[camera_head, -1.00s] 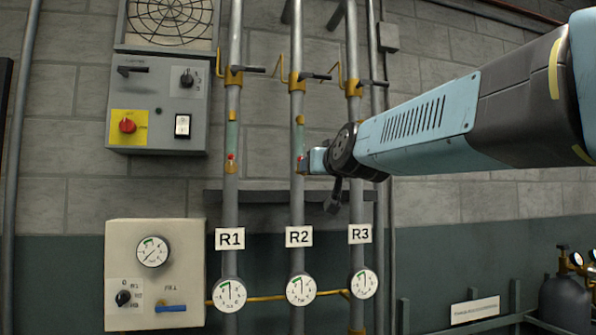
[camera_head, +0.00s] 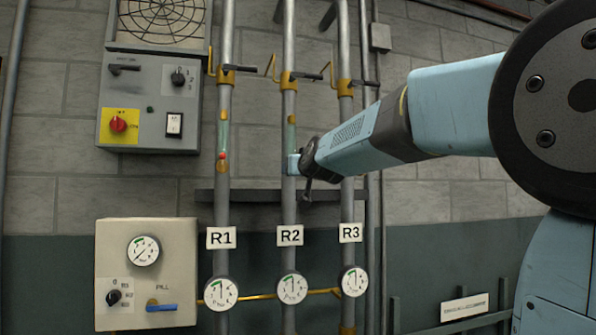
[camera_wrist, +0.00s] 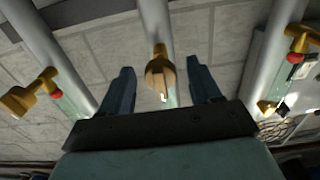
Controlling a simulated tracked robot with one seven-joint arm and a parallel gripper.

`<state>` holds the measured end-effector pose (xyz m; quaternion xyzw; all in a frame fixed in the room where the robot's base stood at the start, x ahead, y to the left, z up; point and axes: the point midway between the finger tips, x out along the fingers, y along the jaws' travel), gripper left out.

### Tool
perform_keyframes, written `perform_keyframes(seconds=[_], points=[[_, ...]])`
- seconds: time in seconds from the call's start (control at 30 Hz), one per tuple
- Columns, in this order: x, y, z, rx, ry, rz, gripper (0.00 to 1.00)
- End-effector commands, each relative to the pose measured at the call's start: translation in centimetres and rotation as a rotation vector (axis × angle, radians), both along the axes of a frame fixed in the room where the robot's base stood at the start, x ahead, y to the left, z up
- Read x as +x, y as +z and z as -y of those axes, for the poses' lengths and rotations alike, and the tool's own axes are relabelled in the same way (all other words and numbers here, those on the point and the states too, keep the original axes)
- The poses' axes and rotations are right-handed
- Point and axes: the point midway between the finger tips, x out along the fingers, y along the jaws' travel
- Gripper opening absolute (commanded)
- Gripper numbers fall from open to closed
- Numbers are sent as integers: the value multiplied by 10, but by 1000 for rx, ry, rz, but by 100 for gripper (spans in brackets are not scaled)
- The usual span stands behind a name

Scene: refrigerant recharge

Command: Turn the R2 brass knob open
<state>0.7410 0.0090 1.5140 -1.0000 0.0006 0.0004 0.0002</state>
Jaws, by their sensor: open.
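The R2 brass knob (camera_wrist: 160,76) is in the middle of the wrist view, on the front of the grey R2 pipe (camera_head: 289,215). My gripper (camera_wrist: 163,84) is open, with one dark finger on each side of the knob. A gap shows between each finger and the knob, so I see no contact. In the head view my gripper (camera_head: 293,164) is at the R2 pipe, below the green sight glass, and hides the knob. The R2 label (camera_head: 290,236) and a round gauge (camera_head: 292,288) are lower on that pipe.
The R1 pipe (camera_head: 221,200) and R3 pipe (camera_head: 348,205) flank R2, with brass knobs beside my gripper in the wrist view (camera_wrist: 18,101). Yellow-collared valves with dark levers (camera_head: 300,76) are above. A dark horizontal rail (camera_head: 250,196) runs behind the pipes.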

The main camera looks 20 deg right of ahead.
Motion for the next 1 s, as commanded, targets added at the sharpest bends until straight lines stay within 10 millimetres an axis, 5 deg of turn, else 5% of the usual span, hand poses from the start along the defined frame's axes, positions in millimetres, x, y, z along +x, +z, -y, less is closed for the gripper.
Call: perform_keyframes(seconds=[0.5,1.0], points=[[15,0,0,0,-1,0,63],[15,0,0,0,0,0,16]])
